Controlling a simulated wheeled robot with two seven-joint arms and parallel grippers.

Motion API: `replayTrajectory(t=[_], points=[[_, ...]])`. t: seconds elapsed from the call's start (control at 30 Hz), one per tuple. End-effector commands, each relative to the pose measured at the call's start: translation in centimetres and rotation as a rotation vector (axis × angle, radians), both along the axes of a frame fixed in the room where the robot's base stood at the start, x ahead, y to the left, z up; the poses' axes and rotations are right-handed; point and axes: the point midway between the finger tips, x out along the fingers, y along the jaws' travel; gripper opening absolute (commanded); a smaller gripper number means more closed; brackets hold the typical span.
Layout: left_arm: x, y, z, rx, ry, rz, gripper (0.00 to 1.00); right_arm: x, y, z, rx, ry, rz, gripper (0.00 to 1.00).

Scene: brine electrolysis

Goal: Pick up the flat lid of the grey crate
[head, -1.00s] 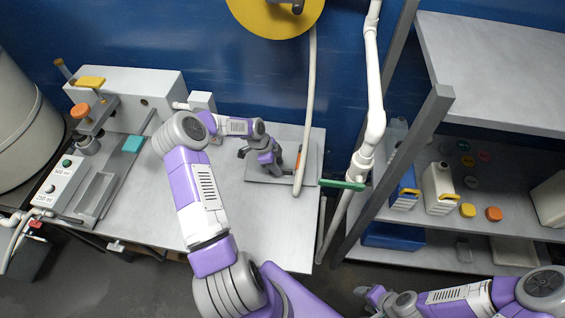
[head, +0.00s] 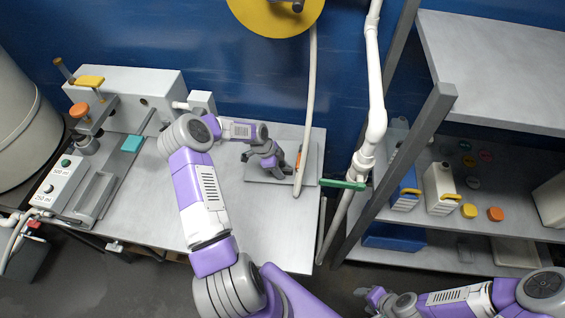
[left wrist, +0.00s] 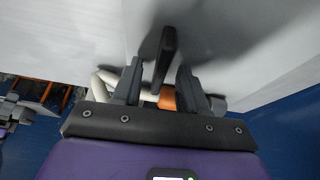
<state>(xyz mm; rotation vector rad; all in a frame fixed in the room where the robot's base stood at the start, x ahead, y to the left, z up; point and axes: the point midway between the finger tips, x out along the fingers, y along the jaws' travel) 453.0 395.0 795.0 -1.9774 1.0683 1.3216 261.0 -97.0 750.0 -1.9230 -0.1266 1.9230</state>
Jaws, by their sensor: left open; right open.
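A flat grey lid-like panel (head: 312,160) lies at the back right of the grey table. I cannot tell how much of the crate is under it. My left gripper (head: 284,170) is open just above the panel and hides part of it. In the left wrist view a dark upright bar (left wrist: 166,50), which looks like a handle, stands between the open fingers of my left gripper (left wrist: 160,75), with a gap on each side. My right gripper (head: 370,297) is open and empty at the bottom, away from the table.
A white hose (head: 308,100) hangs down in front of the panel, close to my left gripper. A white pipe (head: 376,110) with a green lever (head: 343,184) stands to the right. A shelf (head: 490,235) with jugs is further right. The table's middle is clear.

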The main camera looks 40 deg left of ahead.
Motion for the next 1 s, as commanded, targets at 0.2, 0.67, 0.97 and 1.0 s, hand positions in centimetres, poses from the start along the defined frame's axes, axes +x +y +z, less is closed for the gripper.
replayTrajectory(t=[0.2,0.67,0.97,1.0], points=[[0.00,-0.01,-0.02,0.000,0.000,0.000,0.43,0.00,0.00,-0.04,0.000,0.000,0.000,0.53],[0.00,-0.01,-0.02,0.000,0.000,0.000,0.00,0.00,0.00,-0.04,0.000,0.000,0.000,0.53],[0.07,-0.01,0.03,0.000,-0.002,0.000,0.00,0.00,0.00,-0.04,0.000,0.000,0.000,0.53],[0.06,0.00,0.04,0.000,-0.002,0.000,0.00,0.00,0.00,-0.03,0.000,0.000,0.000,0.53]])
